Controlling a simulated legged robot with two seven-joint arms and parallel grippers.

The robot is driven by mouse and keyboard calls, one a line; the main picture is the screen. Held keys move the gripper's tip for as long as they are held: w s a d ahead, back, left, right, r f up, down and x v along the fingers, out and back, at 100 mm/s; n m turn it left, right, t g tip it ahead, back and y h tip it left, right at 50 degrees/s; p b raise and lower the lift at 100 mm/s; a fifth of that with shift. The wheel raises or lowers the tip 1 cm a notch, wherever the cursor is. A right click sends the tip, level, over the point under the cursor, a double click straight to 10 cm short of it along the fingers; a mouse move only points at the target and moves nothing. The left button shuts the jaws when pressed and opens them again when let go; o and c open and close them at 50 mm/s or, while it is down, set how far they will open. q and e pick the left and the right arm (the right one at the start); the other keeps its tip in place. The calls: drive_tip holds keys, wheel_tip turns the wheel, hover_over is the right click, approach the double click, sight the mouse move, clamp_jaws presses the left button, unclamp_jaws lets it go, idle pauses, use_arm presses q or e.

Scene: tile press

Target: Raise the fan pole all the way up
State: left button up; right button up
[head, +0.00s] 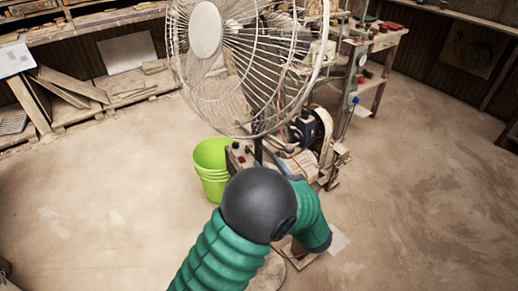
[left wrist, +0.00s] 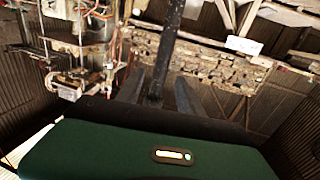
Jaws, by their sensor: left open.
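The fan (head: 250,60) with its round wire cage stands upright in the upper middle of the head view. A short piece of its dark pole (head: 258,152) shows below the cage; my green-sleeved left arm hides the part lower down. In the left wrist view the dark pole (left wrist: 155,60) runs up between the two fingers of my left gripper (left wrist: 158,92). The fingers are apart, one on each side of the pole, with a gap visible. Whether either finger touches the pole cannot be told. My right gripper is not in view.
A machine with a wheel (head: 318,130) and a workbench (head: 375,42) stand behind and to the right. The floor is open at left and right.

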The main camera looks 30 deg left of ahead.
use_arm(q)
drive_tip(key=v, duration=0.7)
drive_tip(key=shift+w, duration=0.15)
